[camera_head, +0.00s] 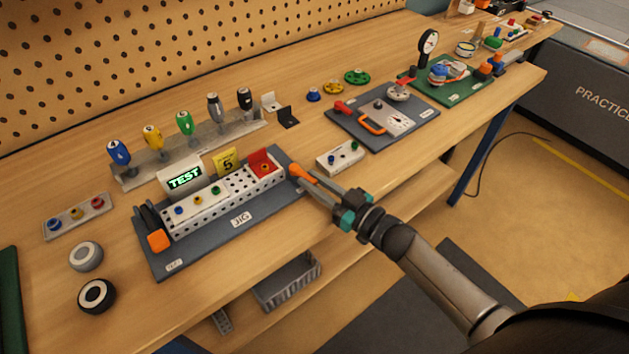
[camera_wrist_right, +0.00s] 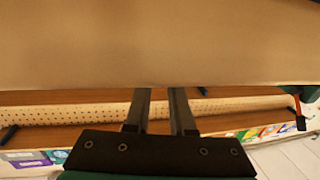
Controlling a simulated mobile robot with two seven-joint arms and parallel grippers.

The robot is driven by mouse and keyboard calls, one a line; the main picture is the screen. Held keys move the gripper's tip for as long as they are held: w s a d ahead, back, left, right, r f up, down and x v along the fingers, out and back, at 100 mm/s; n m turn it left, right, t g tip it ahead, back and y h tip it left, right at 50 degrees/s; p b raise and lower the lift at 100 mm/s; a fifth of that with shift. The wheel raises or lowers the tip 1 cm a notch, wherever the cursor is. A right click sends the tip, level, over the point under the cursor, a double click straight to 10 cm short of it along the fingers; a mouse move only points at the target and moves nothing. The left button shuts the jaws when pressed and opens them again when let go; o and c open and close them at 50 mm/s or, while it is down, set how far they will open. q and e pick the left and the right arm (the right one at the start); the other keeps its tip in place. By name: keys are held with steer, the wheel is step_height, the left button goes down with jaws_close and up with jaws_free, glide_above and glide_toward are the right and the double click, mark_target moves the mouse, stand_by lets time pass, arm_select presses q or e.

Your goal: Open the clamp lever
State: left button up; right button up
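The jig (camera_head: 222,235) is a dark grey plate with a white perforated block along its middle. At its left end a black clamp lever (camera_head: 148,217) ends in an orange tip (camera_head: 159,241). At its right end is another orange handle (camera_head: 303,173). My right gripper (camera_head: 312,184) is beside this right handle; in the head view I cannot tell whether they touch. In the right wrist view the gripper's two fingers (camera_wrist_right: 160,95) stand apart with a gap and nothing visible between them. My left gripper is not in view.
A row of screwdrivers (camera_head: 184,124) stands behind the jig. A grey board with an orange handle (camera_head: 372,124) lies to the right. A grey bin (camera_head: 288,282) is below the bench edge.

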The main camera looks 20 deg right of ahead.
jaws_close()
steer(key=shift+s+a+r+m+t+h+p, duration=0.15)
steer(key=shift+a+m+t+h+p, duration=0.2)
steer(key=shift+m+t+h+p, duration=0.45)
steer(key=shift+a+m+h, duration=0.2)
steer(key=shift+m+h, duration=0.2)
steer(key=shift+h, duration=0.6)
steer(key=o, duration=0.5)
jaws_free()
steer(key=shift+s, duration=0.1)
steer(key=shift+s, duration=0.1)
steer(key=p+v, duration=0.1)
steer(key=v, duration=1.4)
